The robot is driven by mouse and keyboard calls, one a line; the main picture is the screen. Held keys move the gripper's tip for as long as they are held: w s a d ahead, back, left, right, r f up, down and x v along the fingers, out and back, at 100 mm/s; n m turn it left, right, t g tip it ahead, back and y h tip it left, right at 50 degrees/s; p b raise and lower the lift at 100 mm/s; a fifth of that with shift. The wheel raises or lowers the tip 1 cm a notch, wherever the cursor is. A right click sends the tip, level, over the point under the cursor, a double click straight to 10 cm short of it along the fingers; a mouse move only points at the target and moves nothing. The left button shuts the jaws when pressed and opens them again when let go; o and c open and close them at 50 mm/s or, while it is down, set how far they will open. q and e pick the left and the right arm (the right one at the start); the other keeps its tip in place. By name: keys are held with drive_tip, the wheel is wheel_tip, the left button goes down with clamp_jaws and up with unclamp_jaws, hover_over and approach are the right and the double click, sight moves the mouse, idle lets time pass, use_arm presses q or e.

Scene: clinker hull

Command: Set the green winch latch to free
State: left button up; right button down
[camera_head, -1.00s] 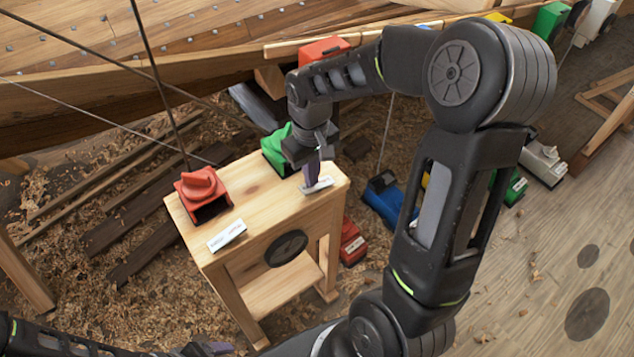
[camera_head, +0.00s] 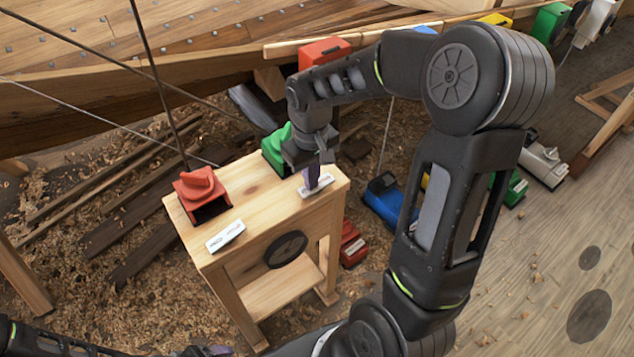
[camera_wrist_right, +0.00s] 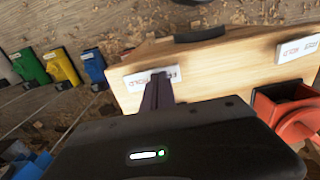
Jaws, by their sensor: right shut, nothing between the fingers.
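The green winch (camera_head: 277,150) sits at the back right of a small wooden bench, partly hidden by my right arm; its latch position cannot be made out. A white label plate (camera_head: 317,187) lies on the bench top in front of it. Contact cannot be told. My left gripper (camera_head: 212,351) shows only partly at the bottom edge.
A red winch (camera_head: 199,190) and a second white plate (camera_head: 226,236) stand on the bench's left side. The wooden bench (camera_head: 255,212) has clear top between the winches. Ropes run above its left side. Blue (camera_head: 384,203) and red (camera_head: 351,246) winches stand beyond the bench's right side.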

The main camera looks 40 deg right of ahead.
drive_tip(key=shift+r+p, duration=2.7)
drive_tip(key=shift+r, duration=0.8)
